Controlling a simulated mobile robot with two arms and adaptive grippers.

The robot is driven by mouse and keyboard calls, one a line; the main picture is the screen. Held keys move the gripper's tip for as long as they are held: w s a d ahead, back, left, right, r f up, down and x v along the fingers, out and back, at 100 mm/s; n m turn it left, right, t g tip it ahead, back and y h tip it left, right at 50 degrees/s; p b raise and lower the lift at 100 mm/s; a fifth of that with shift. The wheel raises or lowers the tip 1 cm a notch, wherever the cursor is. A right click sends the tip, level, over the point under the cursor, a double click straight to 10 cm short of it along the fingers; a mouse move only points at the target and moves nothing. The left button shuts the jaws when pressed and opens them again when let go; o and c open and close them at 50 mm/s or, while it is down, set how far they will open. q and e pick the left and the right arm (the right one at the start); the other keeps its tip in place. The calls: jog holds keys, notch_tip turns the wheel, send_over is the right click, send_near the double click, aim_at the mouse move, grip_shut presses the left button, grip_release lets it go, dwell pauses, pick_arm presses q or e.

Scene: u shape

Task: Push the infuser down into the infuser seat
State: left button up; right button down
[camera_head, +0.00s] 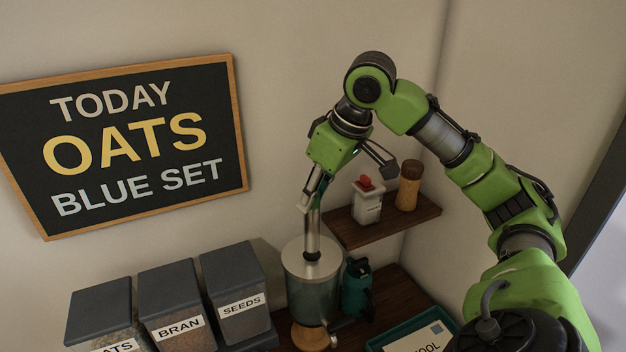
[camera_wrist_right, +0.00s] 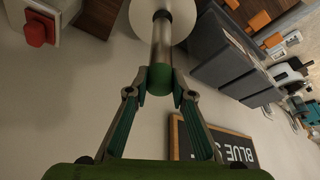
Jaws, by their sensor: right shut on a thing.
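The infuser shows as an upright metal rod (camera_head: 312,235). It passes down to the round silver lid (camera_head: 313,262) of a clear cylindrical vessel, which I take to be the infuser seat. The part below the lid is hard to make out. My right gripper (camera_head: 312,205) is above the lid, shut on the rod's upper end. In the right wrist view the rod (camera_wrist_right: 162,42) has a green end (camera_wrist_right: 160,78) between the fingertips (camera_wrist_right: 160,96), and the pale lid (camera_wrist_right: 178,12) is at its far end. My left gripper is in neither view.
Grey-lidded bins, including the seeds bin (camera_head: 235,290), stand left of the vessel. A teal bottle (camera_head: 356,290) is close on its right. A teal tray (camera_head: 405,333) lies front right.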

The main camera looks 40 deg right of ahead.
jog(key=b, duration=0.1)
send_over(313, 243)
jog(key=d, duration=0.1)
jog(key=x, duration=0.2)
jog(key=s+x, duration=0.1)
jog(key=x, duration=0.2)
jog(key=shift+d+f, duration=0.2)
jog(key=shift+f, duration=0.25)
notch_tip(313, 243, down, 7)
jog(key=b, duration=0.8)
jog(key=shift+w+f, duration=0.1)
jog(key=c, duration=1.7)
grip_release()
jog(key=s+b, duration=0.2)
jog(key=b, duration=0.1)
jog(key=s+b, duration=0.1)
jog(key=b, duration=0.1)
jog(key=shift+d+f, duration=0.35)
jog(key=shift+d, duration=0.05)
jog(key=shift+s+r+b, duration=0.25)
jog(key=shift+s+b, duration=0.15)
jog(key=shift+b, duration=0.2)
jog(key=shift+r, duration=0.1)
